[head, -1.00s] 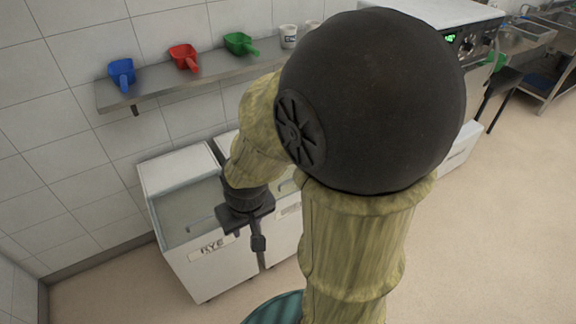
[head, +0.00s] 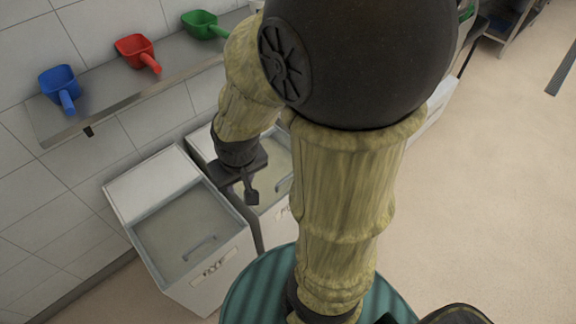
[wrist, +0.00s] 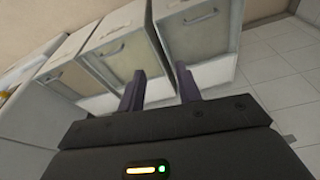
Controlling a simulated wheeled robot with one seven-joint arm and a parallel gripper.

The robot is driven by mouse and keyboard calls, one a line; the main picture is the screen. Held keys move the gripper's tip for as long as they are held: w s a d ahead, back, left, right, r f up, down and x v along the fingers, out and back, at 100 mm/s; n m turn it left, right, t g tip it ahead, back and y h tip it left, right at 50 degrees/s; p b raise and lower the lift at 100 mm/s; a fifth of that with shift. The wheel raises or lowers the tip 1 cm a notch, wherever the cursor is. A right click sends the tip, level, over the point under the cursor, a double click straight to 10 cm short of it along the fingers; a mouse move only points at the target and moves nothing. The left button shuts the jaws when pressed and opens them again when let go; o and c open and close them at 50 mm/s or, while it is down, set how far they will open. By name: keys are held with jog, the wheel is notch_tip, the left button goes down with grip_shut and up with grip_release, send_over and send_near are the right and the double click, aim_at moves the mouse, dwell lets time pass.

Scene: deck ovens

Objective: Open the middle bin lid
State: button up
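The middle bin (head: 252,222) is a white box with a flat, clear front lid (head: 278,160) and a bar handle (head: 284,184). Its lid looks closed; my arm hides its right part in the head view. My gripper (head: 251,196) hangs over the left side of this bin, apart from the handle. In the wrist view, the gripper (wrist: 160,92) has its two dark fingers spread with nothing between them. The middle bin (wrist: 122,50) and its handle (wrist: 109,48) show beyond the left finger there.
A closed rye bin (head: 190,225) stands close on the left; it is at the right in the wrist view (wrist: 195,30). Another bin (wrist: 62,75) stands on the other side. A shelf (head: 120,90) with blue, red and green scoops runs above. Open floor lies right.

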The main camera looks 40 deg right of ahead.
jog(key=shift+w, duration=0.2)
jog(key=shift+s, duration=0.1)
jog(key=w+d+f+m+b, duration=0.5)
jog(key=d+f+m, duration=0.3)
jog(key=d, duration=0.4)
jog(key=w+d+f+m+b, duration=0.5)
jog(key=d+f+m, duration=0.3)
jog(key=d, duration=0.4)
jog(key=shift+w+d+f, duration=0.4)
jog(key=shift+w+f, duration=0.4)
jog(key=shift+w, duration=0.1)
